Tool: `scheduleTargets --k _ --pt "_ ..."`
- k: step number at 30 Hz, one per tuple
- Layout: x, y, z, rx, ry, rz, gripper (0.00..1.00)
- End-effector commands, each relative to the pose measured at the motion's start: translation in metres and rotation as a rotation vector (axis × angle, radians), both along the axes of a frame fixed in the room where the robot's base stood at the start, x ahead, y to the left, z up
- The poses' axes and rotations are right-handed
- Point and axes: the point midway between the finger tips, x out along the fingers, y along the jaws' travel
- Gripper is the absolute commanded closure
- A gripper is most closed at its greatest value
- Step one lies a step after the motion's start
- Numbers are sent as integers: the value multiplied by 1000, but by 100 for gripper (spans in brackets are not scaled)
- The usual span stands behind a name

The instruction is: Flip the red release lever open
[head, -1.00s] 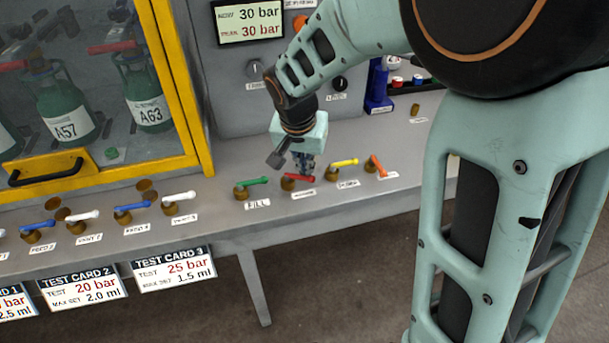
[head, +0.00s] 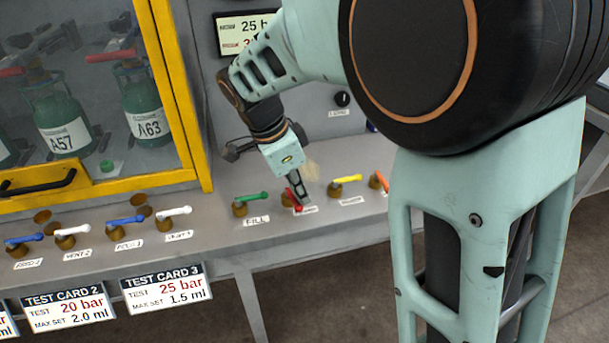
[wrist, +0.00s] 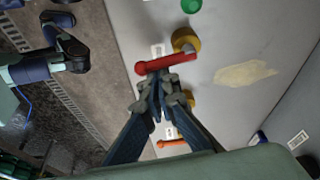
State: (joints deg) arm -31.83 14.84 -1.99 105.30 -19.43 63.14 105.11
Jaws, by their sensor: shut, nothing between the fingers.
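The red release lever (head: 298,204) sits on a brass base on the grey bench, between the green and yellow levers. Its handle points toward the bench's front edge. In the wrist view the red lever (wrist: 165,68) lies across the tips, its brass base (wrist: 186,40) at the upper right. My gripper (head: 299,202) is shut and empty, reaching down to the lever and partly hiding it in the head view. In the wrist view my gripper's tips (wrist: 163,86) are right against or just beside the handle; contact is not certain.
The green lever (head: 255,198) stands left of the red one, the yellow lever (head: 346,179) right, then the orange lever (head: 380,180). The pressure display (head: 240,33) is partly covered by my arm.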

Motion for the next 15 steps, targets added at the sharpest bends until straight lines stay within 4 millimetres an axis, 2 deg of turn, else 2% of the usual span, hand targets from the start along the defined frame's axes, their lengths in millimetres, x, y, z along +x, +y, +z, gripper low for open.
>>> scheduleTargets --k 3,15 --pt "-2 3 0 2 0 -65 100" --pt "-5 7 0 2 0 -55 100"
